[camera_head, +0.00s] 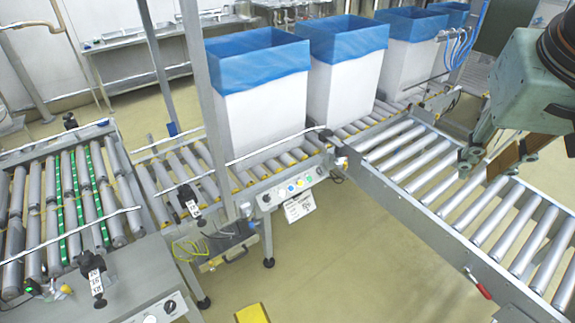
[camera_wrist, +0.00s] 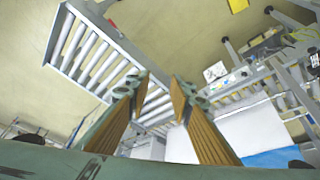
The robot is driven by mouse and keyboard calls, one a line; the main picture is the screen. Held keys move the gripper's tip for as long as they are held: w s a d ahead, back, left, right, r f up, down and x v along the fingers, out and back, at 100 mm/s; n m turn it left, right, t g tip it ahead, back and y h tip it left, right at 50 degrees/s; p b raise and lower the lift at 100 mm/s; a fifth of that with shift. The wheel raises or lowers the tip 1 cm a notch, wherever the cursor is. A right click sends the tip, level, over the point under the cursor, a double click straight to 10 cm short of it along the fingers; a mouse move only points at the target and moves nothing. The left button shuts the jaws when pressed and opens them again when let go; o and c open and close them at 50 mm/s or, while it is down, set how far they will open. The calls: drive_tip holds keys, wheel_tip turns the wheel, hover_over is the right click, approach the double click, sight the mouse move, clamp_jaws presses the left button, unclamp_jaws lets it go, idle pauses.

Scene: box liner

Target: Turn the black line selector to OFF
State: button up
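A grey control panel (camera_head: 292,188) on the front of the middle conveyor carries small coloured buttons and a dark knob (camera_head: 266,198) at its left end. Another black knob (camera_head: 170,305) sits on a panel at the lower left. I cannot tell which is the line selector, and their settings are too small to read. My gripper (camera_head: 492,160) hangs at the right, over the right-hand roller conveyor, far from both knobs. In the wrist view my gripper (camera_wrist: 160,96) has its two brown fingers apart, with nothing between them.
White boxes with blue liners (camera_head: 262,105) stand on the back conveyor. The right-hand roller conveyor (camera_head: 480,205) lies below my gripper. A thin upright post (camera_head: 205,110) rises left of the middle panel. The floor (camera_head: 370,270) before that panel is clear, except a yellow object (camera_head: 252,314).

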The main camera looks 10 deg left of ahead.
drive_tip(key=w+a+f+p, duration=0.1)
drive_tip(key=w+a+f, duration=0.15)
drive_tip(key=w, duration=0.65)
drive_tip(key=w+a+f+p, duration=0.1)
drive_tip(key=w+a+f, duration=0.15)
drive_tip(key=w, duration=0.55)
drive_tip(key=w+a+f+n+t+y+p, duration=0.1)
drive_tip(key=w+a+f+y+p, duration=0.1)
drive_tip(key=w+a+f, duration=0.95)
drive_tip(key=n+g+y+p, duration=0.1)
drive_tip(key=g+y+p, duration=0.2)
drive_tip(key=y+p, duration=0.15)
approach(269, 197)
drive_tip(key=shift+y, duration=0.35)
drive_tip(key=shift+d+f+v, duration=0.1)
drive_tip(key=shift+d+v, duration=0.05)
drive_tip(key=shift+v, duration=1.2)
drive_tip(key=shift+d+f+v, duration=0.1)
drive_tip(key=shift+v, duration=1.2)
drive_tip(key=shift+s+f, duration=0.1)
drive_tip(key=shift+s, duration=0.05)
drive_tip(key=shift+b+x, duration=1.35)
drive_tip(key=shift+x, duration=5.45)
